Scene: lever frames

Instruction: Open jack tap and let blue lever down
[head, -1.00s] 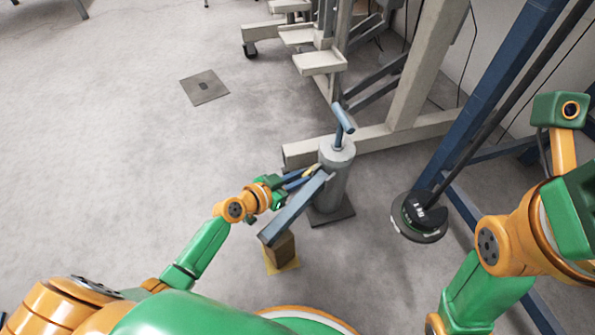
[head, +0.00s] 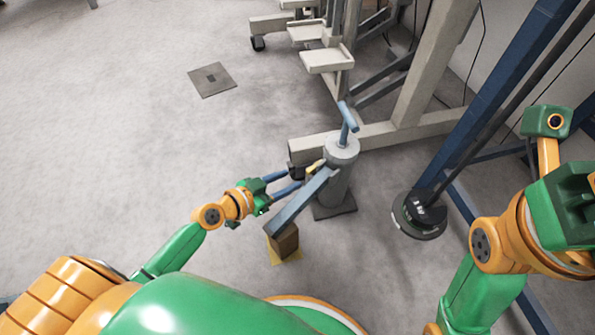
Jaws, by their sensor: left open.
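The grey jack (head: 340,185) stands upright on the floor, with a blue T-handle (head: 348,117) on top. Its blue lever (head: 300,205) slopes from the jack down to the lower left, its low end above a wooden block (head: 285,241). A small yellow part (head: 316,166), perhaps the tap, shows beside the lever near the jack body. My left gripper (head: 298,178) is open, with its two blue fingers pointing at the yellow part from the left. The fingertips are close to it; I cannot tell whether they touch. My right arm shows at the right, but its fingers do not.
A yellow mat (head: 290,260) lies under the block. A round black weight (head: 420,212) hangs on a dark bar right of the jack. A pale steel frame (head: 390,135) and a blue beam (head: 490,105) stand behind.

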